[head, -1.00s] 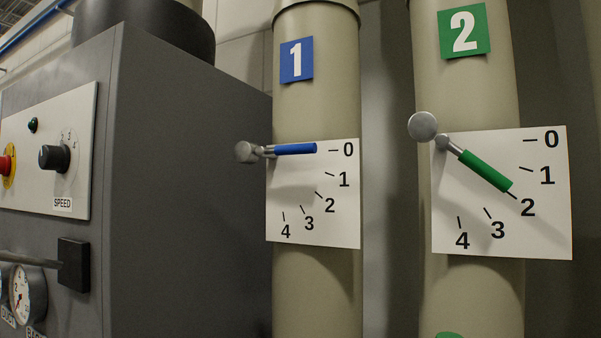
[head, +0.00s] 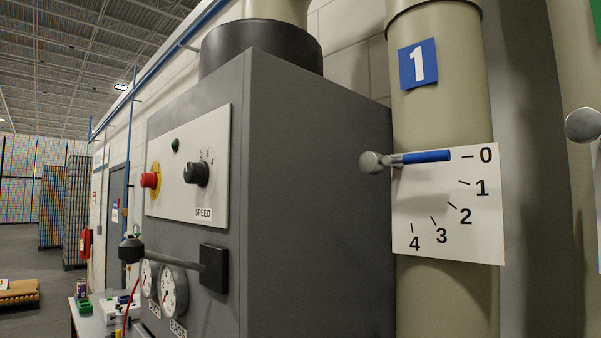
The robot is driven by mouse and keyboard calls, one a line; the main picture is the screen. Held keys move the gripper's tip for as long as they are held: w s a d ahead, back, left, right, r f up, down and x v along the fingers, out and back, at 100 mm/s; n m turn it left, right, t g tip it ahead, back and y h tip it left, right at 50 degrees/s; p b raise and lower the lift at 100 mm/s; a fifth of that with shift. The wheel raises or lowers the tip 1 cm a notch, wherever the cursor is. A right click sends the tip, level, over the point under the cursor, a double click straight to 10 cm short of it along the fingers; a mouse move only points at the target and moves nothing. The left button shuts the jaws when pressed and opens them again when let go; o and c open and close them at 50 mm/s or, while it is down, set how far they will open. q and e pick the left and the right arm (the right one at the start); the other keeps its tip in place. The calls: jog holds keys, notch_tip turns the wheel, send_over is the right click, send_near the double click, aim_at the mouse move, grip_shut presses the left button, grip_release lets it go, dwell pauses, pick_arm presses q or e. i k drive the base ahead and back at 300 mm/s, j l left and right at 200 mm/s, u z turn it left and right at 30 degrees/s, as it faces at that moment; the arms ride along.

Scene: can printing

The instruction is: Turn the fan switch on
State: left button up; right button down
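The grey machine cabinet (head: 315,200) stands in the middle of the head view. Its white control panel (head: 216,130) carries a black knob (head: 196,173) labelled SPEED with a number scale, a red button on a yellow ring (head: 150,180), and a small dark green lamp (head: 175,145). No part in view is labelled as a fan switch. The knob's exact setting is too small to read with certainty. Neither of my grippers is in view.
Pipe 1 (head: 440,110) stands right of the cabinet, its blue lever (head: 427,157) at 0. A grey bar with a black block (head: 213,268) sticks out above two gauges (head: 173,291). A table (head: 92,318) with small items is at lower left. Open floor (head: 30,245) lies beyond.

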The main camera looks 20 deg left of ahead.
aim_at(148, 179)
jog(key=j+u, duration=0.1)
jog(key=u, duration=0.65)
jog(key=j+u, duration=0.15)
jog(key=u, duration=0.25)
